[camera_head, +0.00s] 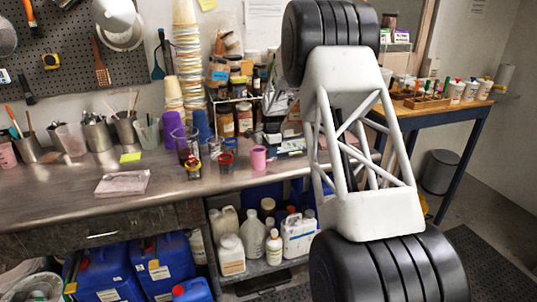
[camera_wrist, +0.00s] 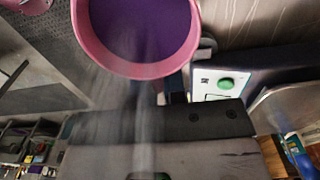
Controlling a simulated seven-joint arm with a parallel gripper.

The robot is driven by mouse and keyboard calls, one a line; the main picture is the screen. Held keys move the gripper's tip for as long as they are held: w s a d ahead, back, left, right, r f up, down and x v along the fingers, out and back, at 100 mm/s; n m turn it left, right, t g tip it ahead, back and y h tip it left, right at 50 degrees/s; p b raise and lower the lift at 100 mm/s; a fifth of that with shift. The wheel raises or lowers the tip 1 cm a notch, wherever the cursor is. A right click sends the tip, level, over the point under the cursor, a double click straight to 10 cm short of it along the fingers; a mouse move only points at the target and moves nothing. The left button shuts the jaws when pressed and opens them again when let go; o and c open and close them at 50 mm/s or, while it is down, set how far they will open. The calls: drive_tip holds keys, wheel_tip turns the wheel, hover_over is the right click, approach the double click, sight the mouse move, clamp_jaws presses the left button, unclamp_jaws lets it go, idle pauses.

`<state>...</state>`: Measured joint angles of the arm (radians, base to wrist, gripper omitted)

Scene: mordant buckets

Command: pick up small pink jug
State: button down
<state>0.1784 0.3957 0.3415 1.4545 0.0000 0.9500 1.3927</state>
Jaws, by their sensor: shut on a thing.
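The small pink jug (camera_head: 258,158) shows above the middle of the steel counter in the head view. In the wrist view the jug (camera_wrist: 187,60) is close, with its round pink rim and dark purple inside facing the camera. My gripper (camera_head: 268,141) is just right of the jug in the head view. In the wrist view its blurred fingers (camera_wrist: 130,85) overlap the near side of the rim, and it is shut on the jug. The finger contact is blurred. I cannot tell whether the jug's base touches the counter.
Left of the jug stand a dark clear jug (camera_head: 186,146) and small jars (camera_head: 226,161). Shelved jars and stacked cups (camera_head: 187,50) crowd the back. A device with a green button (camera_wrist: 226,84) is close by.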

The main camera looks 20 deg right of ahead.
drive_tip(key=shift+r, duration=0.45)
drive_tip(key=shift+r, duration=1.4)
drive_tip(key=s+a+r, duration=0.1)
drive_tip(key=s+a, duration=0.1)
drive_tip(key=s, duration=1.3)
drive_tip(key=shift+s+a+r, duration=0.2)
drive_tip(key=shift+a, duration=0.15)
drive_tip(key=shift+s, duration=0.2)
drive_tip(key=shift+f, duration=0.15)
idle(0.8)
